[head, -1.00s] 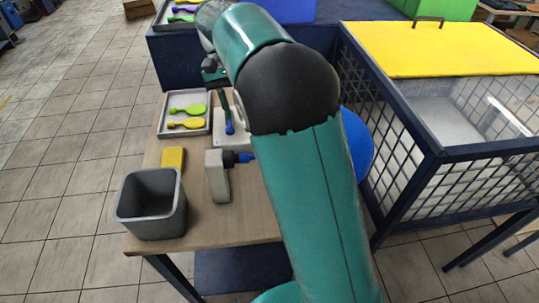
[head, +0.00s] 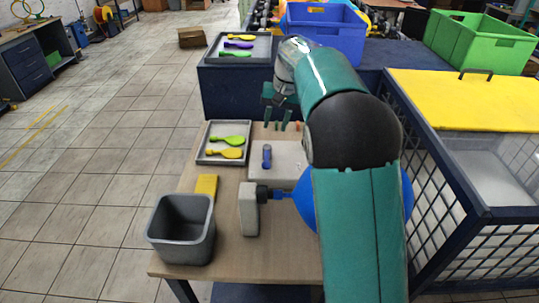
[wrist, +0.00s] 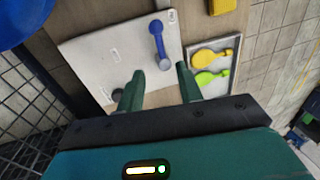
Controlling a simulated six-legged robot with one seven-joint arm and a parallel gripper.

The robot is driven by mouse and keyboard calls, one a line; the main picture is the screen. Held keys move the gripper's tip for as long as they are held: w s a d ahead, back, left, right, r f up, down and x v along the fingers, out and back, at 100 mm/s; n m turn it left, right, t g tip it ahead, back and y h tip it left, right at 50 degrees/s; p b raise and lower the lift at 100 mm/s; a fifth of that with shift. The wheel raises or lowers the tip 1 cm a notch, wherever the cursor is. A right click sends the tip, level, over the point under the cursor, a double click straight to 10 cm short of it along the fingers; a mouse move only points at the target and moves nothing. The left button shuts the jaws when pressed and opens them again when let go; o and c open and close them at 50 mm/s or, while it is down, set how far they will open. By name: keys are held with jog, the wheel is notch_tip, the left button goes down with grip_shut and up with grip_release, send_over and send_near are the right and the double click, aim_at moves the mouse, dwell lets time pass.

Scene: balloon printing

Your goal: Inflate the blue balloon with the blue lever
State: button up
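The blue balloon (head: 306,207) is swollen and round at the blue nozzle (head: 281,194) of the pale grey pump block (head: 249,210). My arm hides its middle; part of it shows in the wrist view (wrist: 22,22). The blue lever (head: 266,155) stands on a light grey panel (head: 290,157) on the table. In the wrist view the blue lever (wrist: 158,42) lies ahead of my fingers. My gripper (head: 283,117) is beyond the lever, apart from it. In the wrist view my gripper (wrist: 158,87) is open, with nothing between its fingers.
A grey tray (head: 243,161) holds green and yellow balloons. A grey bin (head: 178,238) and a yellow block (head: 206,185) stand at the table's left. A yellow-topped mesh cage (head: 450,95) bounds the right. Another balloon tray (head: 212,50) and a blue crate (head: 318,22) are behind.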

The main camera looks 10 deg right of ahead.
aim_at(267, 157)
jog(key=f, duration=0.4)
jog(key=a+f, duration=0.1)
jog(key=f, duration=0.3)
jog(key=a+f, duration=0.1)
jog(key=f, duration=0.3)
jog(key=shift+w+a+f, duration=0.1)
jog(key=shift+w+a, duration=0.05)
jog(key=shift+w, duration=0.05)
grip_shut()
